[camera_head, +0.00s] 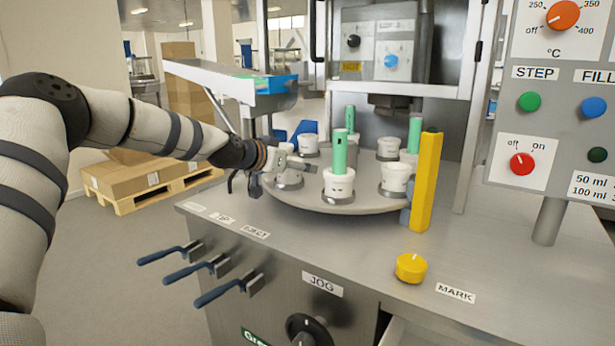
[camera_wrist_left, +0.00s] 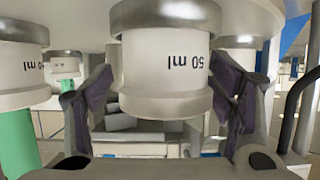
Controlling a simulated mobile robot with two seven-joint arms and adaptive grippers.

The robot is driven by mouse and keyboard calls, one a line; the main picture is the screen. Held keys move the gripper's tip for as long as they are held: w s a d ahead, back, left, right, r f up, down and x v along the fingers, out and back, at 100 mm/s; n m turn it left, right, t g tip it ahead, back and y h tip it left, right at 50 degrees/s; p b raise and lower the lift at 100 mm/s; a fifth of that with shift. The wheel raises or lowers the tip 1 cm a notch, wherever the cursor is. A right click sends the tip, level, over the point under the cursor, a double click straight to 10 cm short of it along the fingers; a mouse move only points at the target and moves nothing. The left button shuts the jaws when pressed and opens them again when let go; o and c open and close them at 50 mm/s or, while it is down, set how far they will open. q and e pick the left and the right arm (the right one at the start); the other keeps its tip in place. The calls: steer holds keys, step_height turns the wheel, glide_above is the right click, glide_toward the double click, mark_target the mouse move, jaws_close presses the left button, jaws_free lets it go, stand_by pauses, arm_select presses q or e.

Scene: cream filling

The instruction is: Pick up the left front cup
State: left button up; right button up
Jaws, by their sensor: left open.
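The left front cup (camera_head: 290,177) is white and stands upright in a metal ring on the round turntable (camera_head: 345,206). My left gripper (camera_head: 274,174) is at this cup and partly hides it in the head view. In the left wrist view, which is upside down, the cup (camera_wrist_left: 165,75) reads "50 ml" and sits between the two open fingers of the gripper (camera_wrist_left: 163,103). Small gaps seem to show beside the cup; I cannot tell whether either pad touches it. My right gripper is not in view.
A white cup (camera_head: 338,187) with a green cylinder (camera_head: 340,150) stands close right of the gripper. Another cup (camera_head: 394,178) and a yellow post (camera_head: 427,180) are further right. Blue-handled levers (camera_head: 188,270) stick out at the front. The counter front is mostly clear.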

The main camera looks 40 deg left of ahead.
arm_select(q)
steer(key=shift+s+a+r, duration=0.2)
steer(key=shift+s+r, duration=0.45)
steer(key=shift+s, duration=0.2)
steer(key=c, duration=0.9)
steer(key=shift+w+f, duration=0.1)
steer(key=shift+f, duration=0.05)
steer(key=c, duration=0.4)
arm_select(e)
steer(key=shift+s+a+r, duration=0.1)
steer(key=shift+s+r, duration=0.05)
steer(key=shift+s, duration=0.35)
arm_select(q)
steer(key=shift+c, duration=0.2)
